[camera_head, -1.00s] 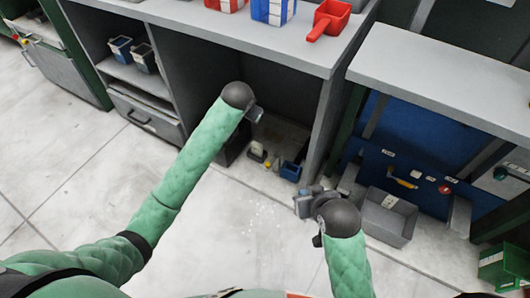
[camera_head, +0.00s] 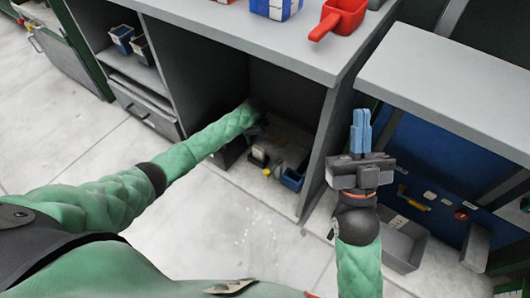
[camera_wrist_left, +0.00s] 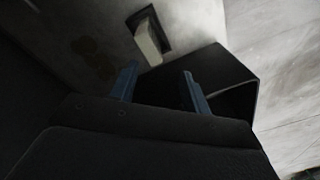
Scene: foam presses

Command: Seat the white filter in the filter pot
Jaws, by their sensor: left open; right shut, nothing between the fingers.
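A small white block, which looks like the white filter (camera_wrist_left: 148,42), stands at a dark square piece (camera_wrist_left: 165,40) on the compartment floor in the left wrist view. I cannot tell whether that piece is the filter pot, or whether the block sits in it. My right gripper (camera_head: 361,120) is shut and empty, raised in front of the bench's right side.
A black box (camera_wrist_left: 232,75) lies close beyond the left fingers. A small blue bin (camera_head: 292,179) stands right of the block. Compartment walls and the bench top (camera_head: 250,37) enclose the left arm. A grey bin (camera_head: 403,245) stands right of my right arm.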

